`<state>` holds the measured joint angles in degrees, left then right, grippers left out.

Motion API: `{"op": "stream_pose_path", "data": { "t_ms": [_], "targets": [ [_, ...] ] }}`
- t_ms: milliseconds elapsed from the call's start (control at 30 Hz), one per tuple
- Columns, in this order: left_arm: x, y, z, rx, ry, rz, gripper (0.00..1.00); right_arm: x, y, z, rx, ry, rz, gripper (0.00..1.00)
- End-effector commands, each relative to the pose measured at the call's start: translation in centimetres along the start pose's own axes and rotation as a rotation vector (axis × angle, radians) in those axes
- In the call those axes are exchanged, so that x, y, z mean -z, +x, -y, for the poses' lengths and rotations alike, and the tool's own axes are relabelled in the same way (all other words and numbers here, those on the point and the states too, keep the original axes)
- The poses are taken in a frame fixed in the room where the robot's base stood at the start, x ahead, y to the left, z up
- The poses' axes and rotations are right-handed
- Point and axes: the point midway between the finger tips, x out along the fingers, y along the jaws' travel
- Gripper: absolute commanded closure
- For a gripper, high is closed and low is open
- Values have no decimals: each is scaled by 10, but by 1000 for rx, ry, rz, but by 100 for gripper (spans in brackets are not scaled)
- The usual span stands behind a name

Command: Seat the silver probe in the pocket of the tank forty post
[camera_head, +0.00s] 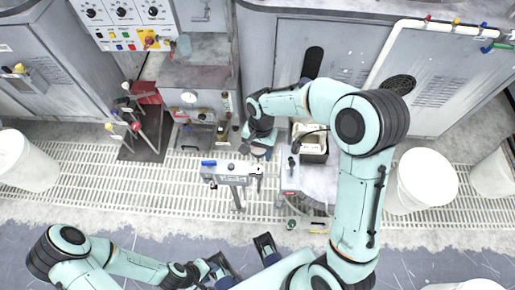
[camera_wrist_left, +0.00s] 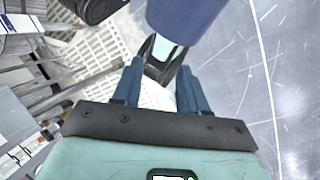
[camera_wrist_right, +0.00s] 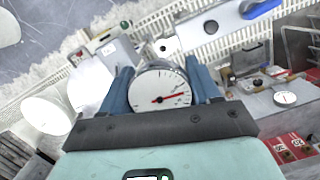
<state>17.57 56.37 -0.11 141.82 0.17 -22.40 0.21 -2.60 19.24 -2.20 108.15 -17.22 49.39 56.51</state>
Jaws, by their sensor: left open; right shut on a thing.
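My right gripper (camera_wrist_right: 160,88) is shut on a round dial instrument (camera_wrist_right: 158,94) with a white face and red needle. Its dial fills the space between the fingers; any silver stem below is hidden. I take it to be the probe. In the head view my right gripper (camera_head: 261,146) hangs just above and right of a pale post head (camera_head: 233,178) with a blue end. That head shows in the right wrist view (camera_wrist_right: 228,22) with a round dark hole in it, apart from the dial. Its label is too small to read. My left gripper (camera_wrist_left: 158,90) is open and empty, low in the head view.
A small grey table (camera_head: 315,183) with a black-rimmed container (camera_head: 309,145) stands right of the post. A red-based rack (camera_head: 146,98) stands left. White buckets (camera_head: 424,178) stand at the right. Grating floor (camera_head: 95,175) lies open left of the post.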

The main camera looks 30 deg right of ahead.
Motion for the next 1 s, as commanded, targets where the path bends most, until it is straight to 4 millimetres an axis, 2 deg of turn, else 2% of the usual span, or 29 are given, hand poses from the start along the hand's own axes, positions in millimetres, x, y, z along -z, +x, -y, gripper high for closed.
{"op": "stream_pose_path", "data": {
  "t_ms": [267, 733, 1000],
  "targets": [
    [2, 5, 1, -1, 0, -5, 57, 2, 11, 0, 0, -3, 1, 70],
    [16, 25, 4, -9, 4, -43, 57, 8, 52, 0, 0, -4, 1, 70],
    [18, 27, 4, -11, 5, -50, 57, 9, 58, 0, 0, -4, 0, 70]
  ]
}}
